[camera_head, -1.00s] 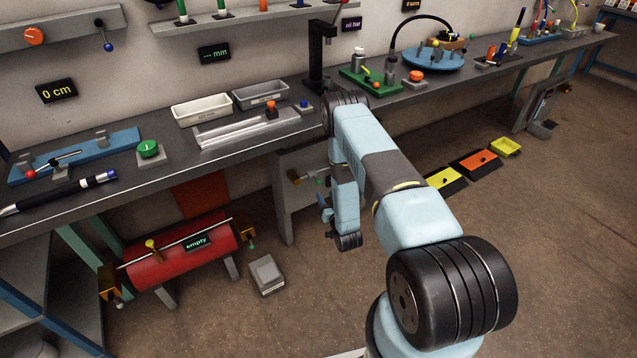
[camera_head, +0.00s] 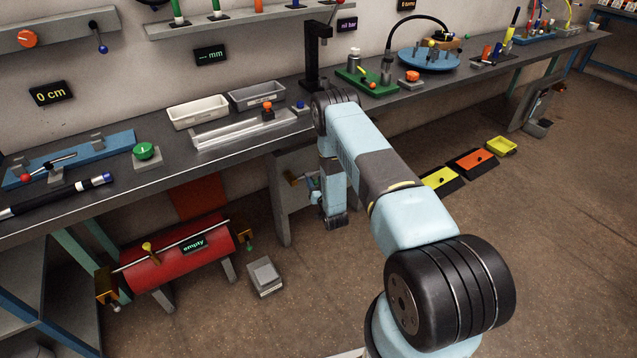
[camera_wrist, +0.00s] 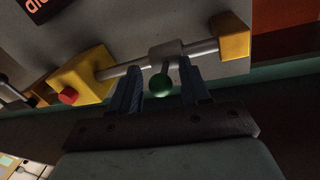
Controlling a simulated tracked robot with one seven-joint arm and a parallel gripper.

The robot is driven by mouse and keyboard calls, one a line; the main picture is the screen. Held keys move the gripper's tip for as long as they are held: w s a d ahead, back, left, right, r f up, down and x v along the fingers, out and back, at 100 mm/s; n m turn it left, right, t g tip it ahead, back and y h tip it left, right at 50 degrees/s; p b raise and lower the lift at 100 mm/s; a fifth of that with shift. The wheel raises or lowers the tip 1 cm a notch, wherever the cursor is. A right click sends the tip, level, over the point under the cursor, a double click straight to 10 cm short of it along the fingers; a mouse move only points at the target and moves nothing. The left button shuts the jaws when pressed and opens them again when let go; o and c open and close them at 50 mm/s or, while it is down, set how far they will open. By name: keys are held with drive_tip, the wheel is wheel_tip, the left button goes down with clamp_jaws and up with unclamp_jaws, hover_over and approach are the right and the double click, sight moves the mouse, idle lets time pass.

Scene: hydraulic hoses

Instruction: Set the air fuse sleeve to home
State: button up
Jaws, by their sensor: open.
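In the wrist view, a grey sleeve (camera_wrist: 165,50) sits around a thin rod (camera_wrist: 200,46) between two yellow end blocks, one at left (camera_wrist: 85,75) and one at right (camera_wrist: 228,38). My gripper (camera_wrist: 161,70) is open, with one blue finger on each side of the stem and knob. I see gaps between the fingers and the knob.
The left end block bears a red button (camera_wrist: 68,97). A grey panel (camera_wrist: 120,25) lies close behind the rod. In the head view, the bench (camera_head: 240,145) overhangs my gripper. A red tank (camera_head: 180,262) and grey pedal box (camera_head: 264,277) stand at left.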

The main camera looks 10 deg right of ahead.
drive_tip(key=shift+w+a, duration=0.1)
drive_tip(key=shift+a, duration=0.05)
clamp_jaws()
drive_tip(key=shift+r, duration=0.1)
idle(0.3)
